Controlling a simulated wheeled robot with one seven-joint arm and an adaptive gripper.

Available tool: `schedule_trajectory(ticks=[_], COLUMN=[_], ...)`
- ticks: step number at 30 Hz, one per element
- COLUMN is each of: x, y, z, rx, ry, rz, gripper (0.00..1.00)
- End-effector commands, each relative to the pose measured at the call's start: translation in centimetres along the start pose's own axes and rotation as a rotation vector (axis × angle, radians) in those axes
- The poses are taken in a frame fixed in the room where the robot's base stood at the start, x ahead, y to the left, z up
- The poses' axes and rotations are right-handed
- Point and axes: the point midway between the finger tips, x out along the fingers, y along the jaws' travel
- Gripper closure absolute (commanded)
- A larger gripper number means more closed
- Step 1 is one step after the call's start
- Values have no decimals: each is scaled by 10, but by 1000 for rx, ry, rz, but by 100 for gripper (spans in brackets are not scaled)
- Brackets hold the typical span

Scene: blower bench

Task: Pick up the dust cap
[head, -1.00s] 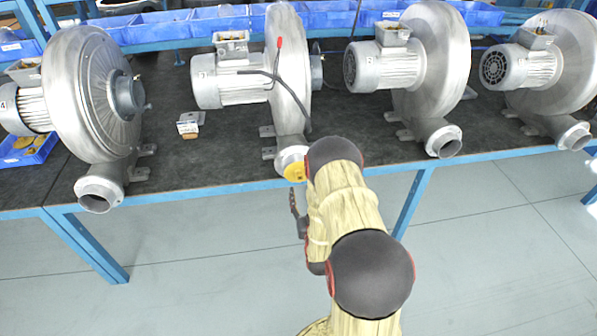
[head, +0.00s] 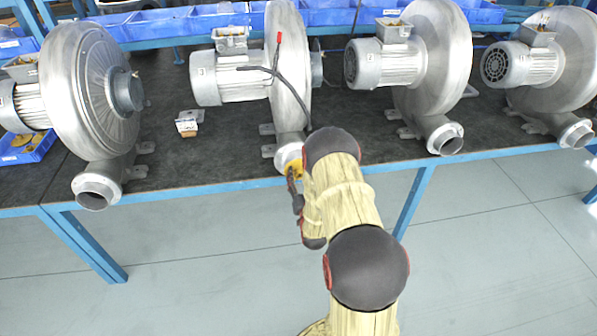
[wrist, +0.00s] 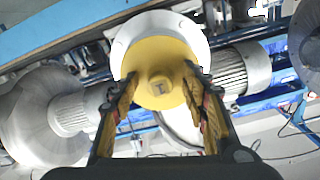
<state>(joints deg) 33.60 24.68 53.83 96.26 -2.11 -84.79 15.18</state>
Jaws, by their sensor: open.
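The dust cap is a yellow disc with a small raised centre. In the wrist view the dust cap (wrist: 158,72) sits on the round outlet mouth of a blower, and a pale rim shows around it. In the head view only a sliver of the dust cap (head: 294,168) shows beside my arm at the bench's front edge. My gripper (wrist: 158,88) is open, its two fingers on either side of the cap's lower part in the wrist view. I cannot tell whether the fingers touch it. In the head view my gripper (head: 293,183) is partly hidden by my arm.
The capped blower (head: 288,75) stands on the dark bench top (head: 220,165), with other blowers to its left and right. A dark cable with a red end (head: 279,40) hangs over its housing. A small box (head: 187,122) lies to its left. Floor in front is clear.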

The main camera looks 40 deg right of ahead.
Motion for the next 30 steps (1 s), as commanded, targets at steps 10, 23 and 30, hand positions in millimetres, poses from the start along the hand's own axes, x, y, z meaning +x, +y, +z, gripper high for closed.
schedule_trajectory(ticks=[10,23,30], x=[0,0,0], y=[0,0,0], z=[0,0,0], rx=[0,0,0], ry=[0,0,0], rz=[0,0,1], gripper=[63,88,100])
